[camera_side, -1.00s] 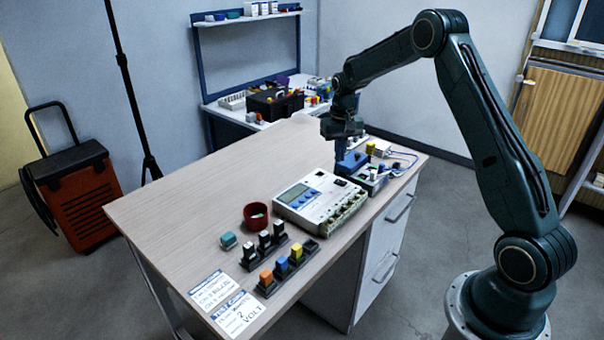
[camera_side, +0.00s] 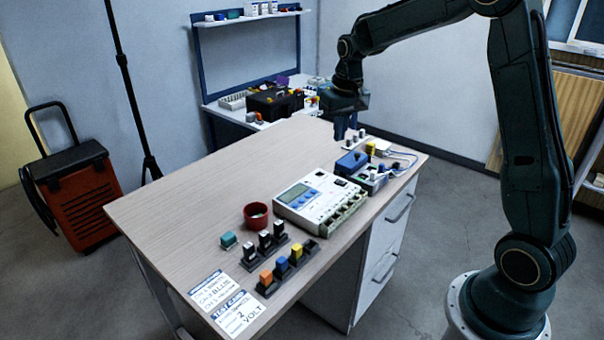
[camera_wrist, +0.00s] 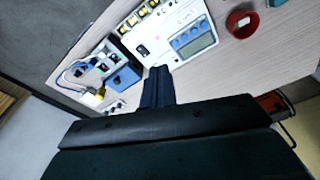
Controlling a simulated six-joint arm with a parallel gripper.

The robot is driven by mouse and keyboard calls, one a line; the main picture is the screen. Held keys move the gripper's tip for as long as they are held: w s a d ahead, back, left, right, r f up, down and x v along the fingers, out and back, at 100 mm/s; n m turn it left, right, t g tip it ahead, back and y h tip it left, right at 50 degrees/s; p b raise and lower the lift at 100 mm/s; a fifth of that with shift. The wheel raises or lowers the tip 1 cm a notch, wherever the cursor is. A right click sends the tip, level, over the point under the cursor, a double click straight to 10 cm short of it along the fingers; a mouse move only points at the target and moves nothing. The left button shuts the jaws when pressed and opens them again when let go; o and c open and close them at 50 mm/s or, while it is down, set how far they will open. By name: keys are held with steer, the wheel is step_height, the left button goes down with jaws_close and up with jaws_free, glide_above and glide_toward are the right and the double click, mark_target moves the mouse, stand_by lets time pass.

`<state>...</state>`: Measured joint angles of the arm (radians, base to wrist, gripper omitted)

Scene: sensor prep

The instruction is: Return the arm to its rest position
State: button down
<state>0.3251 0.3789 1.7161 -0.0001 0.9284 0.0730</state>
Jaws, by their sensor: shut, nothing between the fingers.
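My gripper (camera_side: 345,131) hangs above the far end of the desk in the side view, behind the blue block. Its fingers are together and hold nothing. In the wrist view my gripper (camera_wrist: 159,70) shows as dark closed fingers pointing toward the white meter. My arm is bent over the desk from its base at the right and is raised clear of the things on the desk.
The desk (camera_side: 170,190) holds a white meter (camera_side: 313,198), a blue block (camera_side: 351,162) on a wired board, a red cup (camera_side: 256,215), a teal block (camera_side: 228,240), racks of coloured plugs (camera_side: 287,267) and printed cards (camera_side: 225,305). Its left part is bare.

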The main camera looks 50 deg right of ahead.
steer(key=s+a+r+n+t, duration=0.1)
steer(key=s+a+r, duration=0.4)
steer(key=s+r, duration=0.1)
steer(key=s+a+r+n+t, duration=0.1)
steer(key=s+a, duration=0.4)
steer(key=s, duration=0.5)
steer(key=s+a+r+n+t, duration=0.1)
steer(key=s+a, duration=0.4)
steer(key=s, duration=0.6)
steer(key=shift+r+n+t, duration=0.25)
steer(key=shift+n+t, duration=0.35)
steer(key=shift+n, duration=0.2)
